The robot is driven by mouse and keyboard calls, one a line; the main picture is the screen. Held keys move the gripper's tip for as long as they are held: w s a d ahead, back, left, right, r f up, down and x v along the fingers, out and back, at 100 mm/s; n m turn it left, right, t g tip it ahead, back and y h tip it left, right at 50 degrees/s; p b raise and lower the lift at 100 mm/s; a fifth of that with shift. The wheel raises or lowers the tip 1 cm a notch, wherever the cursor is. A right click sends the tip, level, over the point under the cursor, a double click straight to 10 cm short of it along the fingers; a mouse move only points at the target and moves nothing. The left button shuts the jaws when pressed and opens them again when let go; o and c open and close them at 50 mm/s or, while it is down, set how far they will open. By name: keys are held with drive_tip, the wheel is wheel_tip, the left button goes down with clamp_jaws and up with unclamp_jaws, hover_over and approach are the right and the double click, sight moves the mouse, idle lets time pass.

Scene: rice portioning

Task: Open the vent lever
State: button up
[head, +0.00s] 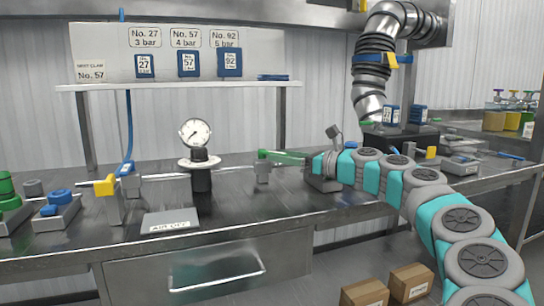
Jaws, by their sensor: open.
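A lever with a green handle (282,157) sits on a small grey post in the middle of the bench, lying about level. A second lever with a yellow handle (105,185) stands on a post at the left. No readable label shows which is the vent lever. My gripper (314,164) is open at the right end of the green handle. Its fingers are small here, and I cannot tell whether they touch the handle. A round pressure gauge (196,132) stands on a black body between the two levers.
A flat labelled plate (170,222) lies at the bench front. Blue and green parts stand in grey holders (62,203) at the left. A shelf (180,84) with blue numbered boxes is behind. A ribbed metal duct (372,75) hangs at the right. Cardboard boxes (410,282) stand below.

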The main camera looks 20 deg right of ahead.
drive_tip(key=shift+v, duration=1.4)
drive_tip(key=shift+c, duration=0.4)
